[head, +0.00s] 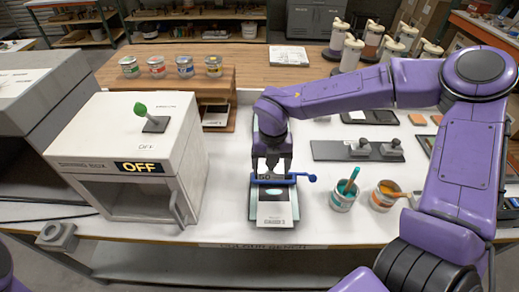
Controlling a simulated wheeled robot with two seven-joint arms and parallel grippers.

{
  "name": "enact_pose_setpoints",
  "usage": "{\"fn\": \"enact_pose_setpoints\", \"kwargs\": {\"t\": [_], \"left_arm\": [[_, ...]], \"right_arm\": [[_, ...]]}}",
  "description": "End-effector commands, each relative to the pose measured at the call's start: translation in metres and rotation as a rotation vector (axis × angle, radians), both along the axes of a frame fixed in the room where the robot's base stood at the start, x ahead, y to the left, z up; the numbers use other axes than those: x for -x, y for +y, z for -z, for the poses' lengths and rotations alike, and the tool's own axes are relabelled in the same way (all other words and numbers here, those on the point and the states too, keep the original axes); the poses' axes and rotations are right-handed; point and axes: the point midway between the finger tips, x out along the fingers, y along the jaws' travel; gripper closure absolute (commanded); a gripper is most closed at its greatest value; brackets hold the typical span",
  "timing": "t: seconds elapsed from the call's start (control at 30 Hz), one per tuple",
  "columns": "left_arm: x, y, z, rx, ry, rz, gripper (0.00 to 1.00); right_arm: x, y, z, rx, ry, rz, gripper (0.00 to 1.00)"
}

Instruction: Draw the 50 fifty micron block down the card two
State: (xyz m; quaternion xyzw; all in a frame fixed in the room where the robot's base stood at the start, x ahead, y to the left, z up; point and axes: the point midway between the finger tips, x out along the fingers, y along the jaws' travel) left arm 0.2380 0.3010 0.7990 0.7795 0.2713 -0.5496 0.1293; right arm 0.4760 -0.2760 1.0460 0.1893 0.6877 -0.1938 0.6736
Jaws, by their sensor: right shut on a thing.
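My right gripper (272,166) points down in the middle of the bench, shut on a blue block (273,180) that lies across the card. The blue block has a bar with a rounded end sticking out to the right. Print at the card's near end is too small to read surely. The gripper hides the far part of the card. Of my left arm only a purple bit shows at the lower left edge; its gripper is not in view.
A white drying box (130,140) marked OFF stands left, with a green-knobbed lever on top. Two open cans, one teal (343,195) and one orange (385,196), stand right of the card. A dark plate (330,150) with two grey blocks lies behind them.

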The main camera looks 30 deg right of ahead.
Motion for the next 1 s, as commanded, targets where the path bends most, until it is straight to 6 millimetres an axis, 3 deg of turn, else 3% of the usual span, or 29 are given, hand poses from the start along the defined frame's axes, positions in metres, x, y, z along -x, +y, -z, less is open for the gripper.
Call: {"fn": "enact_pose_setpoints", "kwargs": {"t": [0.3, 0.7, 1.0], "left_arm": [[0.001, 0.0, 0.018, 0.0, 0.002, 0.0, 0.58], [0.002, 0.0, 0.055, 0.001, 0.001, 0.0, 0.58], [0.002, 0.0, 0.055, 0.0, 0.001, 0.0, 0.58]], "right_arm": [[0.02, -0.001, 0.014, -0.005, -0.02, 0.005, 0.72], [0.0, -0.001, 0.061, -0.001, 0.002, 0.003, 0.72], [-0.001, -0.001, 0.062, -0.002, 0.003, 0.002, 0.72]]}}
